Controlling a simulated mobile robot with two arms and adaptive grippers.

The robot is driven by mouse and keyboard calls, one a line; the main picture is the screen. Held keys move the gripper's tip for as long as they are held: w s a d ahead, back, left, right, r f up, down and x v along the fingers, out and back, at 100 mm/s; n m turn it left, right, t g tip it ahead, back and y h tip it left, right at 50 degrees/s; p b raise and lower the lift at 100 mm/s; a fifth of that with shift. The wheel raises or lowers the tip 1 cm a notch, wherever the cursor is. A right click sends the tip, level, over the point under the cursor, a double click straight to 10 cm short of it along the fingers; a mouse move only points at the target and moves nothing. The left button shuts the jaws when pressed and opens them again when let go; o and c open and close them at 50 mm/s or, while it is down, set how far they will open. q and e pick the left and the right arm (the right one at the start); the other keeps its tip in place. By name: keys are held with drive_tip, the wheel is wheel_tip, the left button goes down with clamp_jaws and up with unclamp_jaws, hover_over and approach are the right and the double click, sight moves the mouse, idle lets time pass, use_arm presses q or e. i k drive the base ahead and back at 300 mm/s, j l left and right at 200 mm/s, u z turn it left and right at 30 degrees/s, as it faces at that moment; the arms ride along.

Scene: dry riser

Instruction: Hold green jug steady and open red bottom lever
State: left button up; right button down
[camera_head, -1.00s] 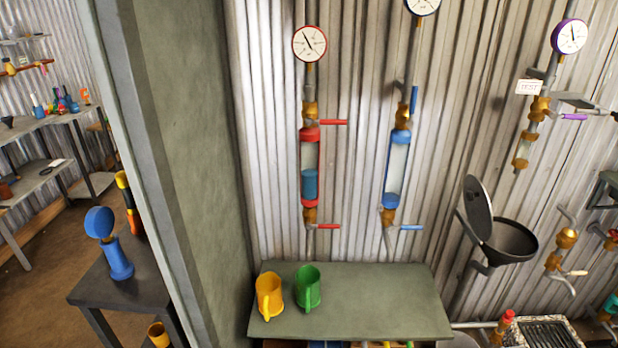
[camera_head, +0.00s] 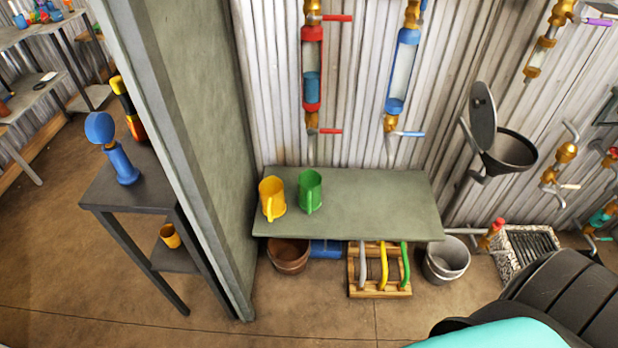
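The green jug (camera_head: 310,191) stands upright on the grey-green table, just right of a yellow jug (camera_head: 271,198). The red bottom lever (camera_head: 331,131) sticks out to the right from the brass valve under the red-framed sight glass (camera_head: 312,75), on the corrugated wall above the jug. A spout pipe hangs below that valve, above and behind the jug. The red top lever (camera_head: 338,18) is at the upper end of the same column. Neither gripper is in view; a dark and teal part of mine shows at the lower right.
The grey-green table (camera_head: 385,205) stands against the wall with its right half bare. A blue column (camera_head: 403,70) with a blue bottom lever (camera_head: 409,134) is to the right. A thick green partition (camera_head: 200,130) bounds the left. Buckets and a wooden crate (camera_head: 380,292) sit below.

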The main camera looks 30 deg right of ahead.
sight(331, 131)
drive_tip(key=i+l+z, duration=0.2)
drive_tip(key=l, duration=0.3)
drive_tip(key=i+l+z, duration=0.15)
drive_tip(key=i+l, duration=0.15)
drive_tip(key=l, duration=0.15)
drive_tip(key=i+l+z, duration=0.2)
drive_tip(key=l, duration=0.25)
drive_tip(key=i, duration=0.1)
